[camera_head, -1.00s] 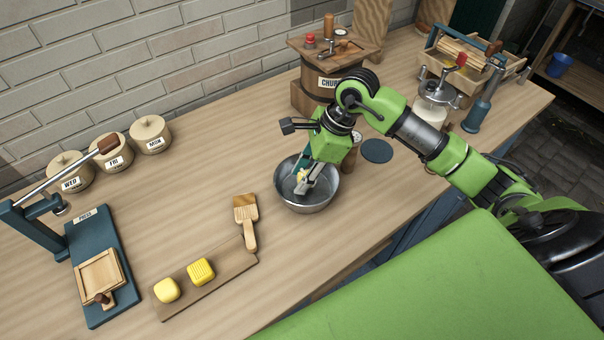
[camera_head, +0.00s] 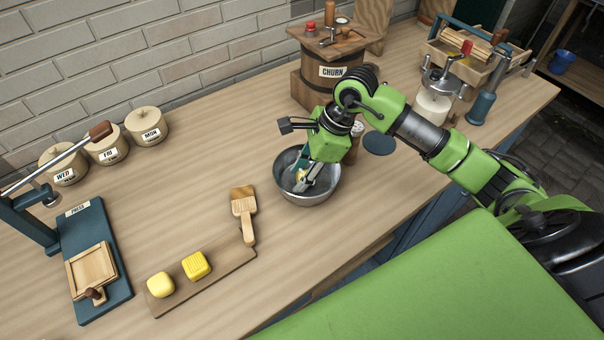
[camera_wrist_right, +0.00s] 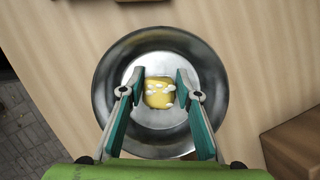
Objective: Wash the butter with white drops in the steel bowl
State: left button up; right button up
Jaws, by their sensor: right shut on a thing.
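The steel bowl (camera_head: 326,193) stands on the table below my right arm. A yellow butter piece with several white drops on it (camera_wrist_right: 158,99) is inside the bowl in the right wrist view. My right gripper (camera_wrist_right: 160,84) reaches down into the bowl, its two fingers on either side of this butter and shut on it. In the head view the gripper (camera_head: 304,180) partly hides the butter. Whether the butter touches the bowl's bottom cannot be told. My left gripper is not in view.
A wooden board (camera_head: 215,281) with two yellow butter pieces (camera_head: 160,285) (camera_head: 197,265) lies at the front, a wooden paddle (camera_head: 243,203) at its end. A churn (camera_head: 318,87) stands behind the bowl. A press (camera_head: 95,235) is at left.

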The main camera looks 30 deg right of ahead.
jog(key=shift+a, duration=0.15)
jog(key=shift+d+b, duration=0.35)
jog(key=shift+a, duration=0.35)
dwell(0.5)
dwell(0.3)
jog(key=shift+r+p, duration=1.85)
jog(key=shift+r, duration=1.9)
jog(key=shift+r, duration=0.45)
notch_tip(320, 180, up, 3)
jog(key=shift+r+p, duration=0.1)
jog(key=shift+p, duration=0.85)
